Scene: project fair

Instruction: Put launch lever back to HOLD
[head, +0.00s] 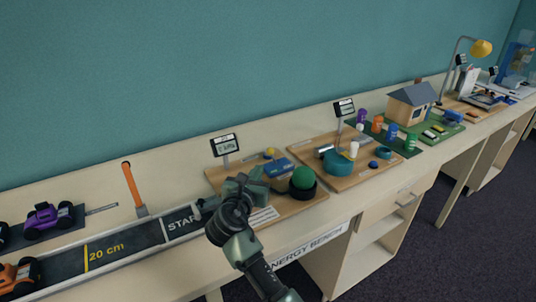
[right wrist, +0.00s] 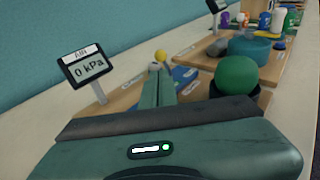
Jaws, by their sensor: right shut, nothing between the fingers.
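An orange lever (head: 131,185) stands in a small grey base behind the black track, beside the START marking (head: 183,222). It leans a little to the left at its top. Any HOLD label is too small or hidden to read. My right gripper (head: 257,174) is to the right of this lever, apart from it, over the wooden air board (head: 305,204). In the right wrist view its fingers (right wrist: 156,80) are together and empty, pointing toward a small yellow knob (right wrist: 161,55). My left gripper does not show.
A display (right wrist: 88,68) reading AIR 0 kPa stands behind the board. A green ball (head: 303,177) sits in a dark cup at its right. Purple (head: 47,215) and orange (head: 17,274) toy cars are at the far left.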

